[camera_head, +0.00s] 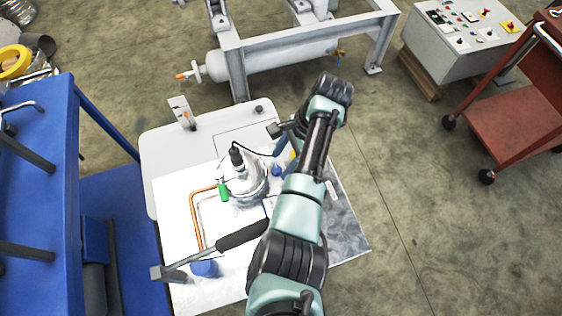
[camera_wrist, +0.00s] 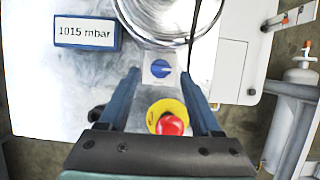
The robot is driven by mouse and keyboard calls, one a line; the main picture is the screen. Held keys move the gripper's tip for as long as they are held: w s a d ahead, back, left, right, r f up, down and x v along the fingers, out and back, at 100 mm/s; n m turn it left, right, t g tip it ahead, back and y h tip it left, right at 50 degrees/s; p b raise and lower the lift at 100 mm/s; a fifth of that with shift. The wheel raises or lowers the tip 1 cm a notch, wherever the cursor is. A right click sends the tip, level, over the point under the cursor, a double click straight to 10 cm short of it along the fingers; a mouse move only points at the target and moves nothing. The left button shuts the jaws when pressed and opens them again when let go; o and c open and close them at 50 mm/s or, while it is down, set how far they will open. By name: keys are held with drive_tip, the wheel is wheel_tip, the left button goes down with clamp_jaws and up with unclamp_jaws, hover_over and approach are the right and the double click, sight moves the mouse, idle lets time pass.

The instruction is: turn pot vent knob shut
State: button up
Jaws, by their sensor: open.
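The metal pot (camera_head: 245,183) stands on the white table, with a black fitting and cable on top. Its round rim (camera_wrist: 150,38) shows at the top of the wrist view. A small blue knob (camera_wrist: 161,68) on a pale plate lies just below the rim, between my fingertips in the picture. A green-handled valve (camera_head: 223,191) sits at the pot's left on a copper pipe. I cannot tell for certain which is the vent knob. My gripper (camera_wrist: 159,80) is open, its blue fingers apart on either side of the blue knob; contact is not visible.
A red button (camera_wrist: 171,125) on a yellow base lies between the fingers, nearer the palm. A blue-framed display (camera_wrist: 87,32) reads 1015 mbar. A black-handled tool (camera_head: 243,235) lies in front of the pot. A blue cart (camera_head: 40,180) stands left.

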drive_tip(key=shift+x, duration=0.9)
drive_tip(key=shift+r, duration=0.1)
clamp_jaws()
